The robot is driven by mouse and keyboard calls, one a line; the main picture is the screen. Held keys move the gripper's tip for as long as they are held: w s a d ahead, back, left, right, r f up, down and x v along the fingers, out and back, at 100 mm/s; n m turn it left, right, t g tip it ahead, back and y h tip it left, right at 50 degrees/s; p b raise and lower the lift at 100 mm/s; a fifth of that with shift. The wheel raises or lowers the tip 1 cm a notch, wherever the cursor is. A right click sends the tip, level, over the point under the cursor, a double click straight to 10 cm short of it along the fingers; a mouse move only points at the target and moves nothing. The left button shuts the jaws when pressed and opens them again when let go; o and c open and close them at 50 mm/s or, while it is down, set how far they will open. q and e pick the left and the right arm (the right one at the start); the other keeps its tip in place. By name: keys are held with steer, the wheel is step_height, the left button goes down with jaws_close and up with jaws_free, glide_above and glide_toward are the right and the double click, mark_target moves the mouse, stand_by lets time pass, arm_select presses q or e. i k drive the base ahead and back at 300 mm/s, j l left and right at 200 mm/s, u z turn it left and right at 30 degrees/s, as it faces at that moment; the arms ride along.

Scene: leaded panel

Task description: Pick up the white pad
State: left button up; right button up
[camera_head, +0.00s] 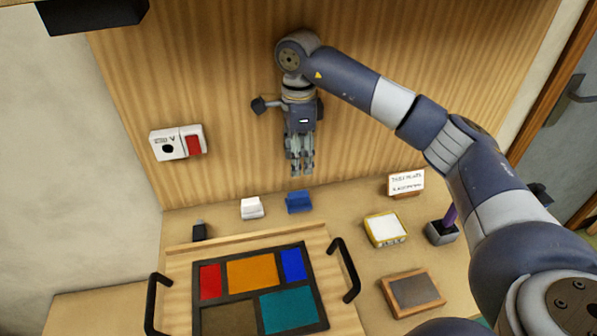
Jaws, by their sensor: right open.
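The white pad (251,208) is a small white block on the table at the back, left of a similar blue block (299,202). My right gripper (301,170) hangs fingers down in front of the wooden back panel, above the blue block and up and to the right of the white pad. It is open, with nothing seen between its fingers, and appears apart from both blocks. My left gripper is not in view.
A wooden board with black handles holds a leaded panel (247,317) of coloured panes in front. On the right stand a yellow-rimmed tray (399,240), a small sign (406,182), a wood-framed dark slab (413,291) and a grey holder (441,234). A box with a red switch (193,145) is on the wall.

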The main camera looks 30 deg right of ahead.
mark_target(251, 208)
steer(key=k+j, duration=0.5)
steer(key=k, duration=0.15)
steer(key=k+j, duration=0.5)
steer(key=k, duration=0.2)
